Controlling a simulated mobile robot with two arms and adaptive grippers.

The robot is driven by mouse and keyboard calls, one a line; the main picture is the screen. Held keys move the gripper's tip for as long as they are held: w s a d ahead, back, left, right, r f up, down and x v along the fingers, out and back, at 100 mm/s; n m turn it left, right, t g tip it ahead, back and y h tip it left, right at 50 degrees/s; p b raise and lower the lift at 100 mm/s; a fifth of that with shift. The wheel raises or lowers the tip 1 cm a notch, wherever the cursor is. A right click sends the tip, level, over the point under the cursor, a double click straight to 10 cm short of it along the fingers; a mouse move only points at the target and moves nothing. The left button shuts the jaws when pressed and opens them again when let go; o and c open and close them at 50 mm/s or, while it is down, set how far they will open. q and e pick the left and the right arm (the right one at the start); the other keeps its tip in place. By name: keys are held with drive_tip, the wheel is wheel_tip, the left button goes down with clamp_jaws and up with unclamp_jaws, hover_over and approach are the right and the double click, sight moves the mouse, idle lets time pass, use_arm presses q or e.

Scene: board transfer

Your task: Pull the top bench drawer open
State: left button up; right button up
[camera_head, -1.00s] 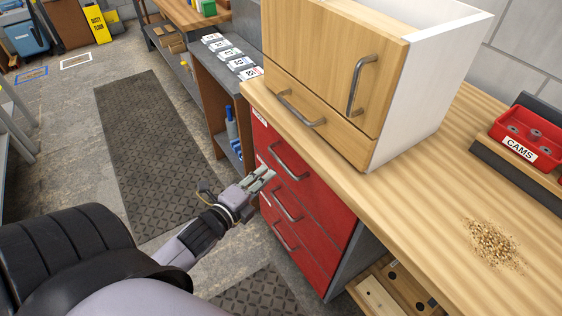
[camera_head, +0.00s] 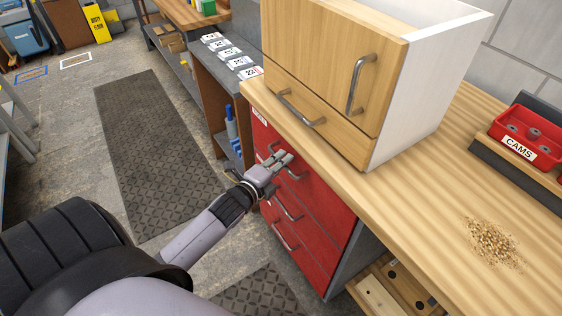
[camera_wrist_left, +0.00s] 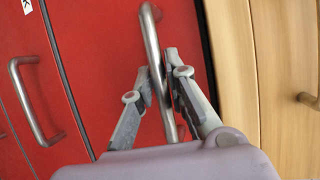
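The red top bench drawer (camera_head: 322,194) sits under the wooden worktop. Its front looks flush with the drawers below, so it appears shut. Its grey bar handle (camera_head: 293,176) is partly hidden by my left gripper (camera_head: 281,158). In the left wrist view the handle (camera_wrist_left: 152,36) runs between the two fingers of my left gripper (camera_wrist_left: 158,82), one on each side. The fingers are apart; whether either one touches the bar I cannot tell. My right gripper is in neither view.
A wooden cabinet (camera_head: 420,100) with its own handles stands on the worktop (camera_head: 430,190) above the drawers. Two lower red drawers have similar handles (camera_head: 286,208). A red CAMS bin (camera_head: 530,130) and a pile of small bits (camera_head: 491,242) lie right. The floor mat (camera_head: 155,150) is clear.

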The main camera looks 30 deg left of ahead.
use_arm(q)
clamp_jaws()
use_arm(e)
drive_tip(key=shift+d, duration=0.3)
